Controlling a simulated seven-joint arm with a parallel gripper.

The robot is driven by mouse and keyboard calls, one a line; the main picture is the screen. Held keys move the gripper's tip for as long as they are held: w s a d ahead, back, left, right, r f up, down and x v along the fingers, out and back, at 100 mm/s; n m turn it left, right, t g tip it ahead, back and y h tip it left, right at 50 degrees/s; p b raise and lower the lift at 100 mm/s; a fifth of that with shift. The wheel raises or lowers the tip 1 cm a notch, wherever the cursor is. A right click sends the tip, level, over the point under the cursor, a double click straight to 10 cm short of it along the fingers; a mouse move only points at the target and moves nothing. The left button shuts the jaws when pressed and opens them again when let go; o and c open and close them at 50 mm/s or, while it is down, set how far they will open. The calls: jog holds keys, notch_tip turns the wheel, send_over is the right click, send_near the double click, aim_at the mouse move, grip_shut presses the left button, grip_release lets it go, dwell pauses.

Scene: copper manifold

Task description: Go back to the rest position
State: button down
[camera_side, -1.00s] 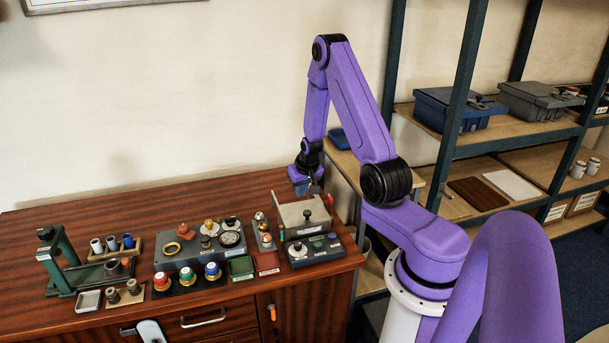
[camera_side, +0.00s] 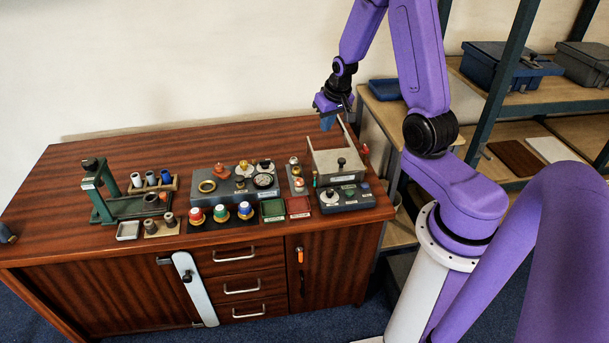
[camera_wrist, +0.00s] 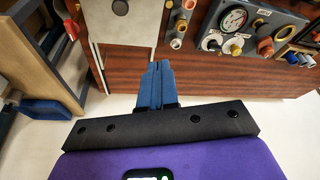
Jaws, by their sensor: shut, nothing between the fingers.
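My gripper (camera_side: 328,120) hangs above the back right part of the wooden cabinet top, just behind the grey box with a black knob (camera_side: 338,163). In the wrist view my gripper's blue fingers (camera_wrist: 155,72) are together with nothing between them. The copper manifold with a gauge (camera_side: 236,183) sits on the cabinet in the middle. It also shows in the wrist view (camera_wrist: 262,22) at the upper right. The gripper looks clear of the box and the other objects.
The wooden cabinet top (camera_side: 120,147) is bare at the back left. A green press stand (camera_side: 104,192) and three coloured caps (camera_side: 221,212) stand towards the front. A shelf (camera_side: 500,115) with blue boxes (camera_side: 505,65) stands at the right. A white lever (camera_side: 190,280) is on the cabinet front.

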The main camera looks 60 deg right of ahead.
jog(key=s+a+r+n+g+y, duration=0.1)
jog(key=s+a+r+n, duration=0.15)
jog(key=a, duration=0.45)
jog(key=s+a+r+n, duration=0.2)
jog(key=a+n, duration=0.2)
jog(key=a, duration=0.3)
jog(key=s+a+r+n+g+y, duration=0.1)
jog(key=s+a+r+n, duration=0.15)
jog(key=a, duration=0.45)
jog(key=s+a+r+n, duration=0.1)
jog(key=s+n, duration=0.2)
jog(key=s, duration=0.3)
jog(key=s+a+r+n, duration=0.2)
jog(key=s, duration=0.4)
jog(key=s+a+r+n+g, duration=0.1)
jog(key=s+n, duration=0.2)
jog(key=s, duration=0.3)
jog(key=shift+s+a+r+n, duration=0.2)
jog(key=shift+a+n, duration=0.1)
jog(key=shift+a, duration=0.1)
